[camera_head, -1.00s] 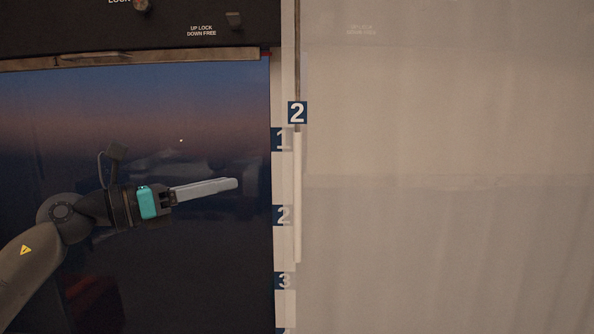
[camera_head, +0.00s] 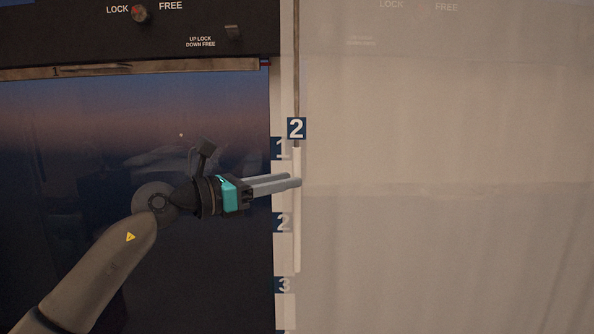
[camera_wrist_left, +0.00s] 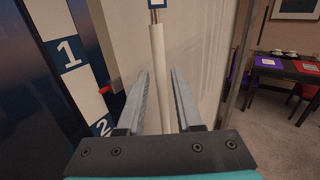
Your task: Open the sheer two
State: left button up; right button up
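The sheer two (camera_head: 440,230) is a pale translucent curtain covering the right half of the head view. A white vertical rod (camera_head: 297,225) hangs at its left edge, below a blue tag with the number 2 (camera_head: 297,129). My left gripper (camera_head: 296,183) reaches the rod from the left. In the left wrist view, the rod (camera_wrist_left: 158,75) stands between the two fingers of my left gripper (camera_wrist_left: 160,80), with a gap on each side. The fingers are open around it. My right gripper is not in view.
A dark glossy panel (camera_head: 90,130) fills the left side. A white strip with numbered blue squares (camera_head: 283,223) runs beside the rod. A lock knob (camera_head: 139,14) and a switch (camera_head: 233,33) sit above. The left wrist view shows a table (camera_wrist_left: 285,68) with mats at right.

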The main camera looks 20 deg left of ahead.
pick_arm(q)
jog(key=shift+p+x, duration=0.3)
jog(key=shift+x, duration=1.45)
jog(key=shift+c, duration=0.2)
grip_shut()
